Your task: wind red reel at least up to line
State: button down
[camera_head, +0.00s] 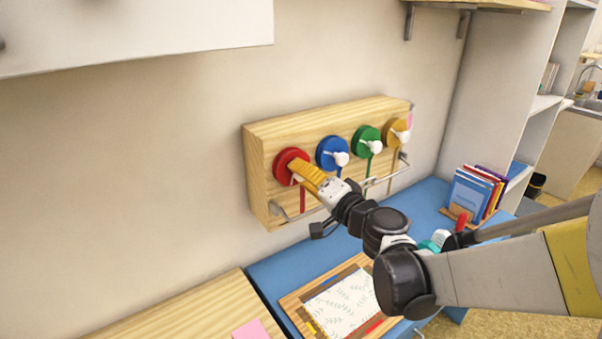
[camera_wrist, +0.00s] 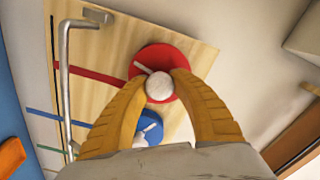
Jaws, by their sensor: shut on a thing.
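The red reel (camera_head: 285,161) is at the left end of a wooden wall board (camera_head: 259,142), and a red ribbon (camera_head: 302,200) hangs from it. My gripper (camera_head: 300,168) is at the red reel. In the wrist view my gripper (camera_wrist: 159,82) has its two yellow fingers shut on the white knob (camera_wrist: 159,88) of the red reel (camera_wrist: 140,63). The red ribbon (camera_wrist: 95,73) runs from the reel past a metal bar (camera_wrist: 64,80). In the head view the knob is hidden by my fingers.
A blue reel (camera_head: 326,150), a green reel (camera_head: 361,133) and a yellow reel (camera_head: 389,128) sit to the right on the board. The metal bar (camera_head: 290,216) runs along its front.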

jog(key=shift+n, duration=1.1)
jog(key=c, duration=1)
grip_release()
jog(key=shift+c, duration=0.2)
jog(key=v, duration=1.2)
